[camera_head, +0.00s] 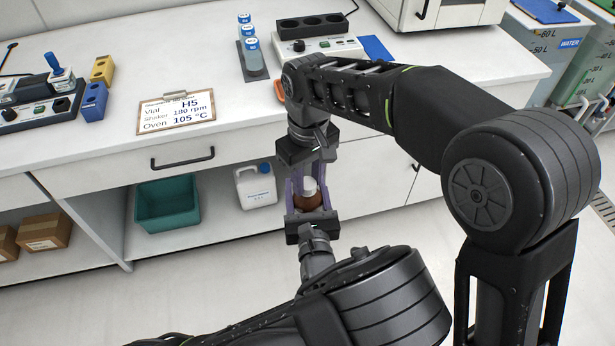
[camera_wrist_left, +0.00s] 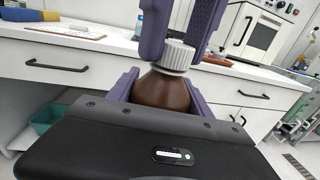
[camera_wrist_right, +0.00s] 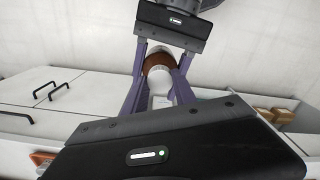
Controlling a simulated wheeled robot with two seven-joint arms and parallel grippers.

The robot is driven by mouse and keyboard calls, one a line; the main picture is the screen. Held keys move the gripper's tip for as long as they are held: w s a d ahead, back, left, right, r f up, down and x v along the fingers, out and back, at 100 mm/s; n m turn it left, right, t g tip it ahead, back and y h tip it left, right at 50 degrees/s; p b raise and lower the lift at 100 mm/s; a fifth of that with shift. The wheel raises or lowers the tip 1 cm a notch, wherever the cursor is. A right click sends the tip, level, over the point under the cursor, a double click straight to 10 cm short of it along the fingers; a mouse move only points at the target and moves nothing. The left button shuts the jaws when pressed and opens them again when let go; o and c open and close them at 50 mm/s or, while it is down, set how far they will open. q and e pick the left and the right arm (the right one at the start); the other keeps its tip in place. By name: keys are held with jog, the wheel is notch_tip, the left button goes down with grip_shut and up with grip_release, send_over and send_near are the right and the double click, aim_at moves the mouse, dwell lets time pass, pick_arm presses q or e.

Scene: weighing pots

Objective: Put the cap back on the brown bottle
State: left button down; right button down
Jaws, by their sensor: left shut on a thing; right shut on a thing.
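The brown bottle (camera_head: 309,200) is held upright in the air in front of the bench, and its body also shows in the left wrist view (camera_wrist_left: 160,92). My left gripper (camera_head: 311,211) is shut on the bottle body from below. The white ribbed cap (camera_wrist_left: 177,57) sits at the top of the bottle, in line with the neck; it also shows in the right wrist view (camera_wrist_right: 160,80). My right gripper (camera_head: 308,180) comes from above with its purple fingers on either side of the cap, shut on it. The neck is hidden, so I cannot tell how tightly the cap sits.
The white bench (camera_head: 225,52) lies behind my grippers, with a clipboard (camera_head: 182,112), a vial rack (camera_head: 252,62) and a power-strip-like device (camera_head: 312,48). Below are a teal bin (camera_head: 167,203) and a white jug (camera_head: 256,186). Floor space in front is free.

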jog(key=c, duration=0.9)
grip_release()
jog(key=shift+r, duration=0.1)
notch_tip(320, 180, up, 7)
jog(key=shift+r, duration=0.2)
